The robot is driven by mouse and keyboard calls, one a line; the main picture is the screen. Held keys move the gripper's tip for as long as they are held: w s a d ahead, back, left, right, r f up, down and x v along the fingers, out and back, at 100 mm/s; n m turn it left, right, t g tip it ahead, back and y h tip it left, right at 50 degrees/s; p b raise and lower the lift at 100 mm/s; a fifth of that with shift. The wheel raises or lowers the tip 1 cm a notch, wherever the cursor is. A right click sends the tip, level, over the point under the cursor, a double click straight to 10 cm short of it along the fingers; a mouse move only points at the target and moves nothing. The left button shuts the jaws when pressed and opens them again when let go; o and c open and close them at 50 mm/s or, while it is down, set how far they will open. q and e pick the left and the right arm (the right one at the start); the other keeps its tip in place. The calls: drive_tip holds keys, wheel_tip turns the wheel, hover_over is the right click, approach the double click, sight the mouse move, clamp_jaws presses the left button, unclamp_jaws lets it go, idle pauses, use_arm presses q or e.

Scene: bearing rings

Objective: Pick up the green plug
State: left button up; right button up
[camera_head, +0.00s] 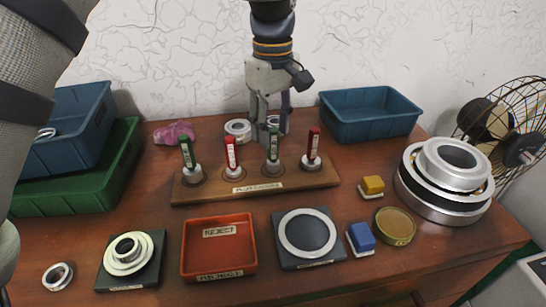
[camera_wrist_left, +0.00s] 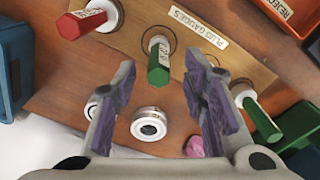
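Two green plugs stand upright in the wooden plug gauge board (camera_head: 300,182). One green plug (camera_head: 273,145) is right of centre, and the other green plug (camera_head: 187,153) is at the left end. My left gripper (camera_head: 270,127) is open, pointing down at the right-of-centre plug from above. In the left wrist view this plug's green handle (camera_wrist_left: 159,66) lies between the spread purple-padded fingers, with a gap on each side. The other green plug also shows in the left wrist view (camera_wrist_left: 264,122), outside the fingers. My right gripper is not in view.
Red plugs (camera_head: 231,153) (camera_head: 313,145) stand on either side of the right-of-centre green plug. Metal rings (camera_head: 238,128) and a pink cloth (camera_head: 173,132) lie behind the board. A red reject tray (camera_head: 218,272) is in front; blue bins (camera_head: 370,128) stand at the back.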

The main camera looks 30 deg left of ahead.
sight(273, 151)
use_arm(q)
wheel_tip(273, 151, down, 3)
drive_tip(key=shift+w+f, duration=0.1)
clamp_jaws()
